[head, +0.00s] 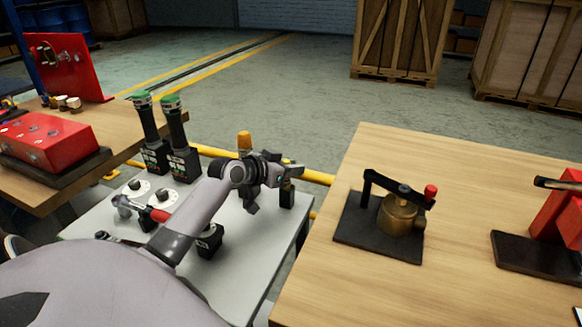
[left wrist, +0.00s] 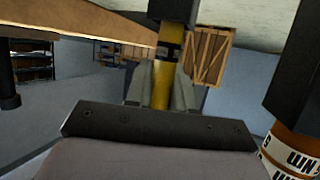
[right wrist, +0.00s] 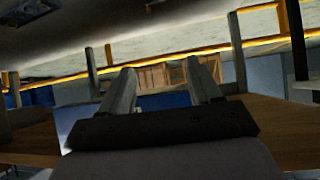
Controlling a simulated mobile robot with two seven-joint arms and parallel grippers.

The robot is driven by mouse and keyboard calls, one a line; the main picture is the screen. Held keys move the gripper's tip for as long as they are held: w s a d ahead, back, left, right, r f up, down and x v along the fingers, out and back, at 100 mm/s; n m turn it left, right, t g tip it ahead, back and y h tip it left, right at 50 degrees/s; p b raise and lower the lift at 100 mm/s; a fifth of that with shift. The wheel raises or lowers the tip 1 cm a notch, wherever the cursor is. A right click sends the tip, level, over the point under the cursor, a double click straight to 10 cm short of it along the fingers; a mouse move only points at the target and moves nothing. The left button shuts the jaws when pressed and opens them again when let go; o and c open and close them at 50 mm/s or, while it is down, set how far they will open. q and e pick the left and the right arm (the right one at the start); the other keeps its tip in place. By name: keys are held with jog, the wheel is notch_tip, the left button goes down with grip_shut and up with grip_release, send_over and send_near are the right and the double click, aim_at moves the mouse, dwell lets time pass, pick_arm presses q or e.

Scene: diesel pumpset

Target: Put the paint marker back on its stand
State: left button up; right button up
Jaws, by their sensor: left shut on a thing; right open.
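In the left wrist view, my left gripper (left wrist: 162,88) is shut on a slim yellow thing with a dark band, which I take to be the paint marker (left wrist: 160,94). In the head view this gripper (head: 275,182) is above the right part of the pale table, and the marker is not clear there. A dark upright block (head: 287,194), perhaps the stand, is just under the gripper. A dark block (left wrist: 180,9) also shows beyond the fingers. I cannot tell whether marker and block touch. My right gripper (right wrist: 163,90) is open and empty, seen only in the right wrist view.
An orange-topped bottle (head: 244,142) stands close behind my left gripper. Two green-topped black cylinders (head: 174,125), white dials (head: 163,197) and a red-handled tool (head: 150,213) are left of it. A wooden table (head: 330,270) with a brass device (head: 398,215) is on the right.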

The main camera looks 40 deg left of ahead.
pick_arm(q)
jog(key=shift+f, duration=0.35)
jog(key=o, duration=1)
jog(key=shift+v, duration=3.65)
